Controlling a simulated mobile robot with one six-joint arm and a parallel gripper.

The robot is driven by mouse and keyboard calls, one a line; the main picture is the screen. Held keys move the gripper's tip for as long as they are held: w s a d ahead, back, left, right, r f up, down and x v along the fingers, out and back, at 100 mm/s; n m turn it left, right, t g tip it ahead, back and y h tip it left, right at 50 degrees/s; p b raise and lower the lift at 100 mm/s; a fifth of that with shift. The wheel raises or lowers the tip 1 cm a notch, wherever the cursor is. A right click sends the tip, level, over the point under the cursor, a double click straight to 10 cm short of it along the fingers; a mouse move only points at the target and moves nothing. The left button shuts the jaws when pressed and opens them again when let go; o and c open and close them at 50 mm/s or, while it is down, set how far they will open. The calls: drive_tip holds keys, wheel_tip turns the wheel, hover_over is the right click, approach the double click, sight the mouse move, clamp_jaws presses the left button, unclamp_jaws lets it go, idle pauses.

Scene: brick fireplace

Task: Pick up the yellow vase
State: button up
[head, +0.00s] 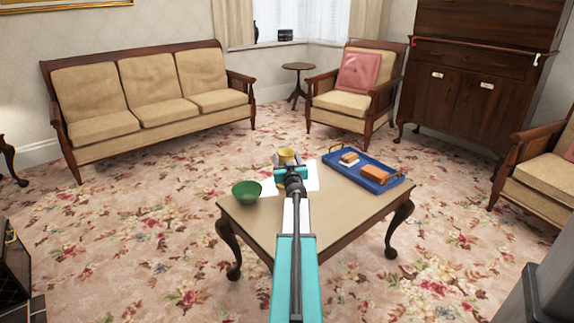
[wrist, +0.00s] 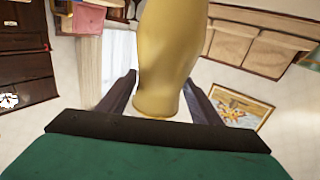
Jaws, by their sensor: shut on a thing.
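The yellow vase (wrist: 172,60) stands between the two dark fingers of my gripper (wrist: 160,80) in the wrist view, and they are shut on it. In the head view its yellow top (head: 286,155) shows just above my gripper (head: 290,171), over the far part of the low table. My gripper and arm hide most of the vase there. I cannot tell whether its base touches the table.
The wooden table (head: 262,222) carries a green bowl (head: 246,191) left of my gripper, a white sheet (head: 312,183) near it, and a blue tray (head: 370,183) with small items at right. A sofa (head: 150,95) and an armchair (head: 350,95) stand behind. The table's front is clear.

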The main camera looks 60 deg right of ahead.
sight(287, 153)
drive_tip(key=shift+r, duration=0.1)
wheel_tip(287, 153, up, 3)
drive_tip(key=p, duration=0.3)
drive_tip(key=shift+r, duration=0.2)
drive_tip(key=shift+s+a+r, duration=0.15)
drive_tip(key=shift+s, duration=0.2)
drive_tip(key=s+a+p, duration=0.2)
drive_tip(key=s+p, duration=0.1)
drive_tip(key=s, duration=0.4)
drive_tip(key=s+a+r+p, duration=0.1)
drive_tip(key=s+a+p, duration=0.1)
drive_tip(key=s, duration=0.5)
drive_tip(key=shift+s+a+p, duration=0.15)
drive_tip(key=shift+a+p, duration=0.25)
drive_tip(key=shift+a, duration=0.3)
drive_tip(key=shift+r, duration=0.1)
